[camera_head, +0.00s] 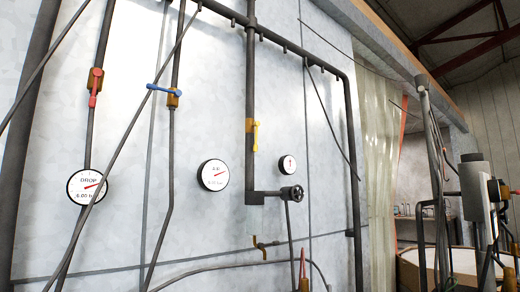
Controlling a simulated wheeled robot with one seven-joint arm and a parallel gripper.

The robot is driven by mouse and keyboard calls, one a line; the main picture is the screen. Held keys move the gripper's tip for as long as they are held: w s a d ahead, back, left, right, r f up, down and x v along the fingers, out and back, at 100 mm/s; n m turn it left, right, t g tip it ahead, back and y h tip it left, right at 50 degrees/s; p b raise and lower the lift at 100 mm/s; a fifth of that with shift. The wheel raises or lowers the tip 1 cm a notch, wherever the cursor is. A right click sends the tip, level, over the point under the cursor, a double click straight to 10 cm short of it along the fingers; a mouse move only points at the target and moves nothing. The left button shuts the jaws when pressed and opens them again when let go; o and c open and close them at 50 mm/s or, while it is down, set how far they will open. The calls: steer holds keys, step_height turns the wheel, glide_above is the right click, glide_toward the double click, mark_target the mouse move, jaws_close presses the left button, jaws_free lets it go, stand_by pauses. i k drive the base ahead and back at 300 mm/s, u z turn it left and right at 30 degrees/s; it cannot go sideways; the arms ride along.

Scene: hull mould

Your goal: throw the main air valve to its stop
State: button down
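No label marks out the main air valve, so I cannot tell which it is. A yellow-handled valve (255,134) sits on the thick middle pipe, its lever hanging down along the pipe. A blue-handled valve (164,92) sits on a thinner pipe to the left, its lever lying across the pipe. A red-handled valve (94,88) is further left, its lever along its pipe. A dark handwheel (292,193) stands on a side branch low on the middle pipe. My gripper is not in view.
A dial reading DROP (87,187), a second dial (213,175) and a small dial with a red arrow (287,165) are on the pale wall panel (320,150). Thin hoses cross in front of the left pipes. Equipment with a grey cylinder (476,180) stands at the right.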

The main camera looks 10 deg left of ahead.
mark_target(257, 125)
steer(key=z, duration=0.05)
steer(key=i, duration=1)
steer(key=u, duration=0.05)
